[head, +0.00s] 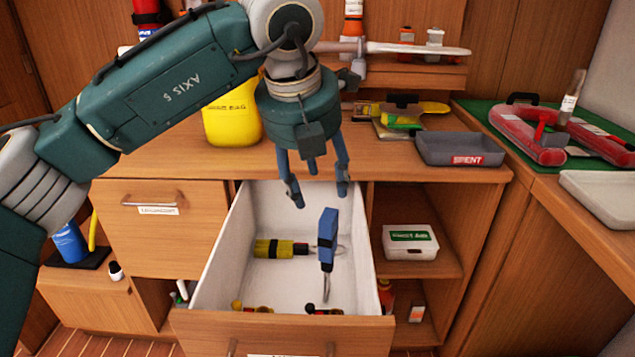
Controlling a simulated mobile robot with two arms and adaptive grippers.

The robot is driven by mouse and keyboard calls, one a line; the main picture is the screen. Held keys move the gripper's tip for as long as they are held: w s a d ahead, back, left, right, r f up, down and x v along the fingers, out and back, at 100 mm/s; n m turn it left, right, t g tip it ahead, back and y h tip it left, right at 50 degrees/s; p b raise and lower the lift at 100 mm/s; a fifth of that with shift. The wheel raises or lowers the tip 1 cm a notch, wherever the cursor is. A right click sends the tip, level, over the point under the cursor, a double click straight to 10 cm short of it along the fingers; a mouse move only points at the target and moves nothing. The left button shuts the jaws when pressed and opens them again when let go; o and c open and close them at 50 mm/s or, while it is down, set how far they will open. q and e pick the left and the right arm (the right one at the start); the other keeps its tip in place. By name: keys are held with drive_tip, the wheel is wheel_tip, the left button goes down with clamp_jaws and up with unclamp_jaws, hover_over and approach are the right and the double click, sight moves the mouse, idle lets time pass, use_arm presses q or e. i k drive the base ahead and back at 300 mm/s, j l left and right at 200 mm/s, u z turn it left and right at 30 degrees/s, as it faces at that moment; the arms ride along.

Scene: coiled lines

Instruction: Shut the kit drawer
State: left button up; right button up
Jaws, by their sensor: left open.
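The kit drawer (222,270) is pulled out from the wooden cabinet, with white inner walls and a wooden front (285,333) at the bottom of the head view. Inside lie a yellow and black cylinder (278,248), a blue-handled tool (327,240) and several small items near the front. My left gripper (318,200) is open and empty, pointing down over the back part of the drawer. Its fingers appear above the contents; I cannot tell the exact height. My right gripper is not in view.
A shut drawer (165,240) is at the left. A yellow container (233,115) and a grey SPENT tray (460,150) stand on the counter. A white box (410,242) sits on the right shelf. A red horseshoe-shaped item (527,135) lies on a green mat.

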sight(261, 209)
drive_tip(key=k+j, duration=0.45)
drive_tip(key=j, duration=0.25)
drive_tip(key=k+j, duration=0.25)
drive_tip(key=j, duration=0.15)
